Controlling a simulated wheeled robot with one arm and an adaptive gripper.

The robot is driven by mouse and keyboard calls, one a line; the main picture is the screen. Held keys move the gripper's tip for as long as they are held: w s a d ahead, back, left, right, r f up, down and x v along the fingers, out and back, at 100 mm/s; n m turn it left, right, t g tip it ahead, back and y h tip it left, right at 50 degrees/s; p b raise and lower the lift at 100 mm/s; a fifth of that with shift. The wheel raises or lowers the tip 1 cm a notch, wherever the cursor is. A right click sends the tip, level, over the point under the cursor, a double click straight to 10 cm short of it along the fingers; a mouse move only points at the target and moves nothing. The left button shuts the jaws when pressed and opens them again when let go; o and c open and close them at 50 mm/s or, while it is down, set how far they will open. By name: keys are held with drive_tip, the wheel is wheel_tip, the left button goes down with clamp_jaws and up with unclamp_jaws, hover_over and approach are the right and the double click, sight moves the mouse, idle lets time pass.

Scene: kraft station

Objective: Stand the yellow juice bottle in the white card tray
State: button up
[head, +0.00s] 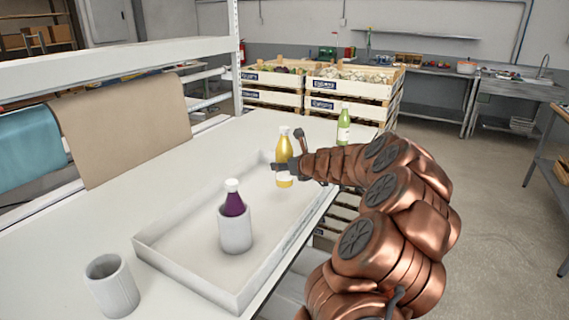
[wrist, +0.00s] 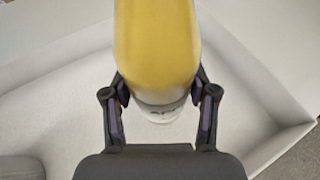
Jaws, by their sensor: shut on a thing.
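The yellow juice bottle (head: 284,148) has a white cap and is upright at the far end of the white card tray (head: 190,291). My gripper (head: 286,168) is shut on the bottle's body. In the wrist view the yellow bottle (wrist: 157,45) fills the space between the two fingers, and its pale lower part shows near the tray floor (wrist: 75,115). The bottle is inside the outline of the tray walls. I cannot tell whether its base touches the tray floor.
A purple bottle (head: 234,205) stands in a pale cup (head: 235,234) inside the tray's near half. An empty pale cup (head: 111,287) stands on the table left of the tray. A green bottle (head: 344,128) stands at the table's far right. Vegetable crates (head: 336,86) are behind.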

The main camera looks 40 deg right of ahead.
sight(286, 138)
drive_tip(key=shift+f+b, duration=1.1)
drive_tip(key=shift+f, duration=0.9)
drive_tip(key=shift+f, duration=0.1)
drive_tip(key=o, duration=1.6)
drive_tip(key=shift+o, duration=0.2)
wheel_tip(286, 138, up, 13)
drive_tip(key=p, duration=1.3)
drive_tip(key=shift+p, duration=0.4)
drive_tip(key=shift+a, duration=0.1)
